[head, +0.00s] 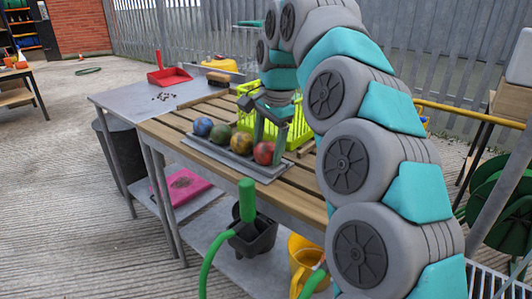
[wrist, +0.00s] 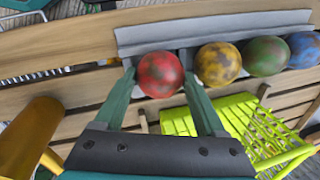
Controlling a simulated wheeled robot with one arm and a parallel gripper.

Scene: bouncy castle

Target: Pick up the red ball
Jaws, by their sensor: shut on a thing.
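The red ball (head: 264,152) has grey-brown patches and sits at the right end of a row of balls on a grey rack (head: 228,158) on the slatted table. In the wrist view the red ball (wrist: 161,74) is between the two teal fingers of my gripper (wrist: 158,82). My gripper (head: 268,138) reaches down to the ball from above and is shut on it. The ball still appears at the rack's level; I cannot tell whether it touches the rack.
A yellow ball (wrist: 218,64) is close beside my right finger in the wrist view, with a green ball (wrist: 265,56) and a blue ball (wrist: 305,48) beyond. A lime basket (head: 298,128) stands behind the rack. A red dustpan (head: 169,76) lies on the metal top at left.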

